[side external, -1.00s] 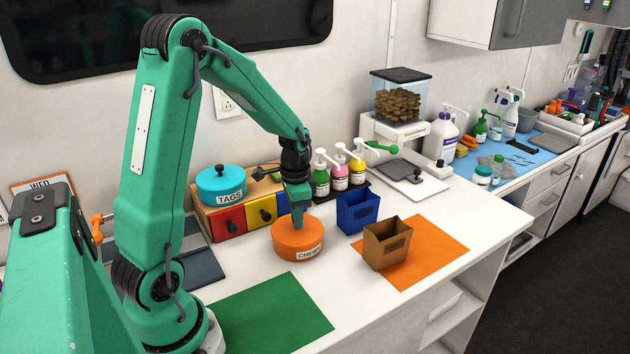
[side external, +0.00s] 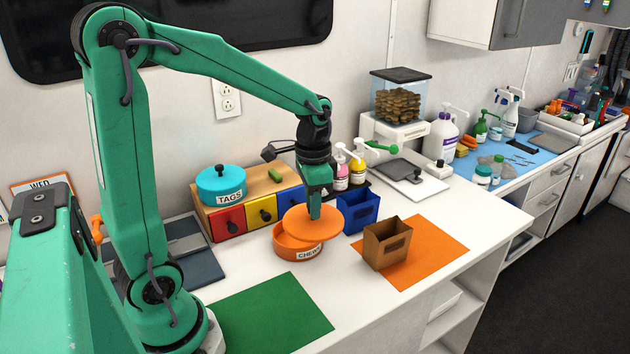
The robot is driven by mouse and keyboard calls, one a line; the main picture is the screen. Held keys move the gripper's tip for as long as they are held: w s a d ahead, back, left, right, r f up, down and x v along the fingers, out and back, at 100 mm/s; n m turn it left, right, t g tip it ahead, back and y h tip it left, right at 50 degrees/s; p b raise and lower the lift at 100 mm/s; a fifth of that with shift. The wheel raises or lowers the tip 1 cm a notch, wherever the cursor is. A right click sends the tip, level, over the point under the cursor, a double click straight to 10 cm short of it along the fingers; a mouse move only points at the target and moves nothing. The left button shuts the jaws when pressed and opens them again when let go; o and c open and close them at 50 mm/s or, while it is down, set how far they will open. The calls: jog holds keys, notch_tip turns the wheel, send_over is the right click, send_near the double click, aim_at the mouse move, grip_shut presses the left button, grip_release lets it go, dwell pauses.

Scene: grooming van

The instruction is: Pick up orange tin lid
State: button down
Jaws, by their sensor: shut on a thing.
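The orange tin lid (side external: 300,222) is a flat round disc held just above and slightly right of the orange tin. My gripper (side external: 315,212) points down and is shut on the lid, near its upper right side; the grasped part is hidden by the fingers. The orange tin (side external: 296,249), labelled CHEWS, stands open on the white counter. The lid covers part of its opening, so what is inside cannot be seen.
A blue bin (side external: 355,212) stands close right of the lid, a brown bin (side external: 387,243) on an orange mat (side external: 440,243). A drawer box (side external: 258,212) with a teal TAGS tin (side external: 221,186) is behind left. A green mat (side external: 262,313) lies clear in front.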

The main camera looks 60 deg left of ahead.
jog(key=shift+s+d+r, duration=0.1)
jog(key=shift+d+r, duration=0.55)
jog(key=shift+d, duration=0.35)
jog(key=a+f, duration=0.1)
jog(key=a, duration=0.4)
jog(key=w+a+f, duration=0.1)
jog(key=a+f, duration=0.1)
jog(key=a, duration=0.4)
jog(key=shift+w+a+f, duration=0.25)
jog(key=shift+a, duration=0.05)
jog(key=shift+f, duration=0.1)
notch_tip(320, 180, down, 6)
dwell(0.6)
jog(key=shift+f, duration=0.25)
dwell(2.0)
